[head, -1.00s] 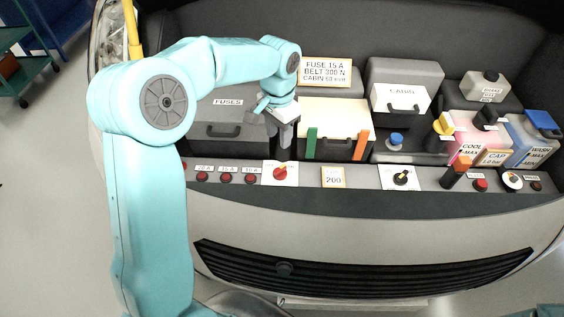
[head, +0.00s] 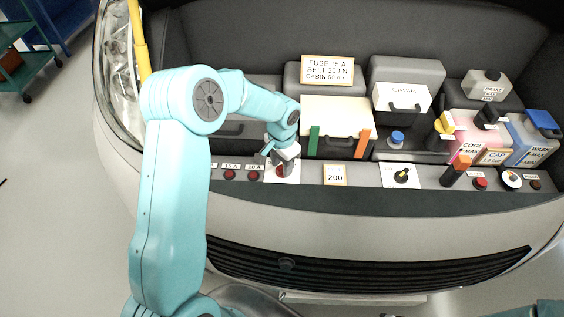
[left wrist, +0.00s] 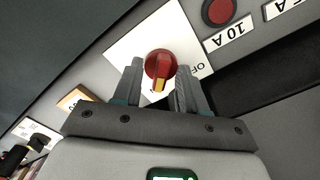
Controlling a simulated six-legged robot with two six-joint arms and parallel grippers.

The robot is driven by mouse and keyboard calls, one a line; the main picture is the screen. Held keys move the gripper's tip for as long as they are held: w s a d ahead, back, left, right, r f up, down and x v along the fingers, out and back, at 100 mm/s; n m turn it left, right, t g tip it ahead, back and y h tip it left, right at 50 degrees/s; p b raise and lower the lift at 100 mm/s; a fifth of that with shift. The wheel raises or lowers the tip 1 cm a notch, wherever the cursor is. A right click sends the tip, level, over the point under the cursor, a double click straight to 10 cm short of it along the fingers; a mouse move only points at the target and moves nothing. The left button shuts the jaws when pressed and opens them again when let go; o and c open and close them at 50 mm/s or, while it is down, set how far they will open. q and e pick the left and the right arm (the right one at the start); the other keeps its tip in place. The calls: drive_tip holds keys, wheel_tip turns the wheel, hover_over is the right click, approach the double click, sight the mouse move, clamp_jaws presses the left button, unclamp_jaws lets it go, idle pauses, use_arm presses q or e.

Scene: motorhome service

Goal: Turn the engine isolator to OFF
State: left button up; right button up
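The engine isolator is a red rotary knob with a yellow pointer mark (left wrist: 160,66) on a white plate (left wrist: 135,42). In the head view, the knob (head: 282,172) is mostly hidden by my left gripper (head: 286,160), which is right over it. In the left wrist view, my left gripper (left wrist: 159,82) is open, with one finger on each side of the knob. Gaps show between fingers and knob. The yellow mark points toward the gripper's palm. Part of a label reading "OF" shows beside the right finger. My right gripper is not in view.
Red fuse buttons (head: 229,174) sit left of the isolator. A "200" card (head: 335,175) and a black-and-yellow knob (head: 402,175) sit to its right. Behind are a box with green and orange clips (head: 335,115) and fluid tanks (head: 478,130).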

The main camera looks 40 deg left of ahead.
use_arm(q)
drive_tip(key=shift+w+f, duration=0.15)
drive_tip(key=shift+w, duration=0.05)
clamp_jaws()
